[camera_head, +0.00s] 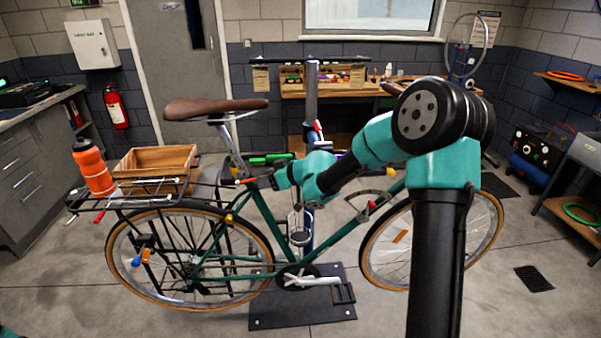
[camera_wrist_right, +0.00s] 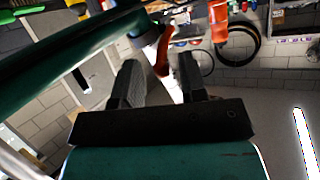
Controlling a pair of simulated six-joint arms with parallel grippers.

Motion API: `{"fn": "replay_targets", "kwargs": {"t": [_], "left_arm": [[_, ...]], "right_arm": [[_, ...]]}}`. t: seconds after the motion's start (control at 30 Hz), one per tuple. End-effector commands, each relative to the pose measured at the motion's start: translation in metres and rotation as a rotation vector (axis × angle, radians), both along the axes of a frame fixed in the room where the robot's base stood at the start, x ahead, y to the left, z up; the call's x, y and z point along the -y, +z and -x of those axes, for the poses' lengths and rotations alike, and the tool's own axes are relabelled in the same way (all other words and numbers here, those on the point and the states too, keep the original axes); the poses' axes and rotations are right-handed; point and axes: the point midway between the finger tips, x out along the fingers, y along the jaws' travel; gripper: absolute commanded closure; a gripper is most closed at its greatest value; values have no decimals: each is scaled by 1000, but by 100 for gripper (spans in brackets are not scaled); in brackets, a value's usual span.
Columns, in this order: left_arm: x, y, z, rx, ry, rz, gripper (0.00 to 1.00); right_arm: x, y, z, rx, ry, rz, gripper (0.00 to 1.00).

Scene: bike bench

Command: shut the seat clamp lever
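The green bike stands on a repair stand, with a brown saddle (camera_head: 215,108) on a silver seatpost. The red seat clamp lever (camera_head: 246,181) shows at the top of the seat tube, just left of my right gripper (camera_head: 266,182). In the right wrist view the lever (camera_wrist_right: 163,50) hangs down from a dark clamp, between and beyond the fingertips. The two fingers of the right gripper (camera_wrist_right: 158,78) are apart, with a gap between them. Contact with the lever cannot be made out. My left gripper is out of view.
A rear rack (camera_head: 150,190) carries an orange bottle (camera_head: 93,168) and a wooden crate (camera_head: 157,163). The stand post (camera_head: 311,100) rises behind the frame. The green top tube (camera_wrist_right: 70,55) crosses close to the gripper in the right wrist view. A workbench (camera_head: 345,90) stands behind.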

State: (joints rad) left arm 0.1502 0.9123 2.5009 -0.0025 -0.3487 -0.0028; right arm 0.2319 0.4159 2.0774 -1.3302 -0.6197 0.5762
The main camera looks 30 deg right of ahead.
Motion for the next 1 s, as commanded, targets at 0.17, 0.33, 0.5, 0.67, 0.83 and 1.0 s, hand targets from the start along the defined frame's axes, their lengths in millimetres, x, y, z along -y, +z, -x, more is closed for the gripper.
{"fn": "replay_targets", "kwargs": {"t": [0.17,0.33,0.5,0.67,0.83,1.0], "left_arm": [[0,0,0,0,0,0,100],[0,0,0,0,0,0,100],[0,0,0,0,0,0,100],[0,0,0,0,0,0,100],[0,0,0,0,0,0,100],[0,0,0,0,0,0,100]], "right_arm": [[20,14,24,3,-3,1,61],[40,27,48,3,-3,1,61],[59,39,71,3,-2,1,61],[75,50,91,2,-2,1,61],[84,57,104,2,1,1,61],[87,59,108,1,0,-1,61]]}}
